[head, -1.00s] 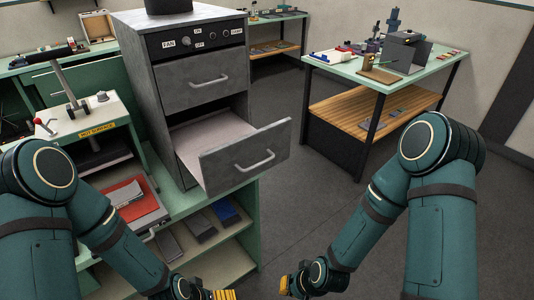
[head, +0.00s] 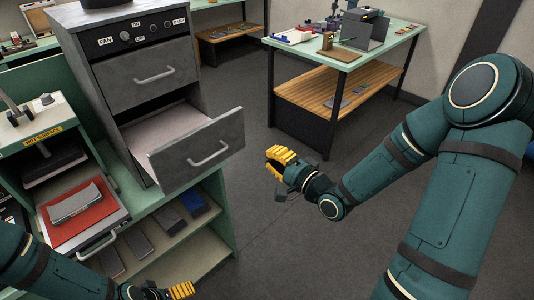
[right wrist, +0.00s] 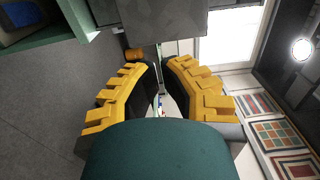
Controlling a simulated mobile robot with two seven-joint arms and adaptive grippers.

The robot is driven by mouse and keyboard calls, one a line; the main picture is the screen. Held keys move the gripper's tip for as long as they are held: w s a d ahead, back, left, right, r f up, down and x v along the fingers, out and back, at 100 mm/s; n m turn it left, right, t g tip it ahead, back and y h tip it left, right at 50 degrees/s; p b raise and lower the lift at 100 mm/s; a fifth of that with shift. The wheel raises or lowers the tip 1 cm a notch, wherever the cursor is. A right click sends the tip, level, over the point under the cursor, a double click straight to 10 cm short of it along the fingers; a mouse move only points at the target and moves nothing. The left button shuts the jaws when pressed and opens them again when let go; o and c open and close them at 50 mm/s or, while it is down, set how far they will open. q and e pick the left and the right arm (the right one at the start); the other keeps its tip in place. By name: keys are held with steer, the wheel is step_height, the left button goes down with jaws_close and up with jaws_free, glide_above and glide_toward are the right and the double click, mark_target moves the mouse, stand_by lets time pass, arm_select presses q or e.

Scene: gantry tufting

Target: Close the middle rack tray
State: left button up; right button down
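The grey cabinet (head: 92,75) has a shut upper tray (head: 152,86) and, below it, a tray pulled out to the right. The pulled-out tray's front panel (head: 180,160) has a light bar handle (head: 208,155), and its pale inside shows. This panel hides what is below it on the cabinet. My right gripper (head: 283,156) is to the right of the tray front, apart from it and empty. In the right wrist view its yellow fingers (right wrist: 158,65) are apart, with a grey panel beyond them. My left gripper (head: 181,290) is low at the bottom edge, its opening unclear.
The green bench (head: 140,203) carries the cabinet, with shelves holding flat pieces below. A hot-surface press (head: 45,140) with a red pad (head: 85,215) stands left. A green-topped table (head: 375,50) stands behind right. The floor between is clear.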

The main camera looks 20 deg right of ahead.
mark_target(239, 135)
steer(key=x, duration=1.1)
steer(key=shift+w+a+f, duration=0.1)
steer(key=shift+w, duration=0.3)
